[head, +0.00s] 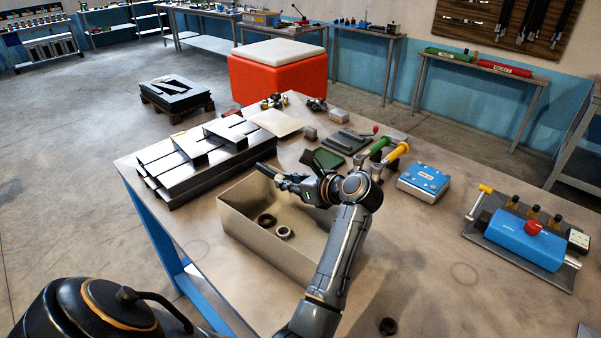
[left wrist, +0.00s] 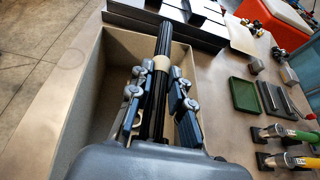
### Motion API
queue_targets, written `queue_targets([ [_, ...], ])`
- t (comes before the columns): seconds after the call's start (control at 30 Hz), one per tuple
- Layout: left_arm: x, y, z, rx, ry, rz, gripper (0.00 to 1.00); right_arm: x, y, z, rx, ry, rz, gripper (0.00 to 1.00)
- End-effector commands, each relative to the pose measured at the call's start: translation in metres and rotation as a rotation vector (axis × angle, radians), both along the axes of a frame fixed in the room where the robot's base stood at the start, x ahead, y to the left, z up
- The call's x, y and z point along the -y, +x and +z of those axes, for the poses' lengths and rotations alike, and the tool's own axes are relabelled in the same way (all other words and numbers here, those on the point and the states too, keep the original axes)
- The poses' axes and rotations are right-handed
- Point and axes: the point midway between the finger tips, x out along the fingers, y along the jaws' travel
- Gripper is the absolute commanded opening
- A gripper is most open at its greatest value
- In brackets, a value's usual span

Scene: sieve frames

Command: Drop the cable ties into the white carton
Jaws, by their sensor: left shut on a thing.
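The cable ties are a black bundle (left wrist: 164,45) with a tan band around it. My left gripper (left wrist: 158,95) is shut on this bundle, one finger on each side, with its far end pointing away from the wrist. In the head view the bundle's dark end (head: 266,171) sticks out to the left of my left gripper (head: 293,182). The white carton (head: 265,254) is an open, off-white box on the bench. The gripper and bundle are over the carton's far part. A dark ring (head: 266,220) and a paler ring (head: 284,232) lie inside it. My right gripper is not in view.
Stacked dark metal channels (head: 190,160) stand just behind the carton. A green tray (head: 327,158), yellow and green handled tools (head: 392,155) and a blue box (head: 424,181) lie to the right. The right-front bench is mostly clear.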

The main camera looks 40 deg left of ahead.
Motion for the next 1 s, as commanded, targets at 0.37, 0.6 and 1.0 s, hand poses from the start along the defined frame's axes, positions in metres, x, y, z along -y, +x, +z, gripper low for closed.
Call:
queue_targets([
  [0.37, 0.0, 0.0, -0.043, -0.002, 0.002, 0.0, 0.0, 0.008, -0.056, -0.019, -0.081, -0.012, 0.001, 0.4],
  [0.6, 0.0, 0.0, -0.056, 0.0, 0.0, 0.001, 0.0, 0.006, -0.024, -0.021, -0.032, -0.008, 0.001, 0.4],
  [1.0, 0.0, 0.0, -0.057, 0.0, 0.0, 0.0, 0.43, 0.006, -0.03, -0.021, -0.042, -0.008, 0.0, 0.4],
])
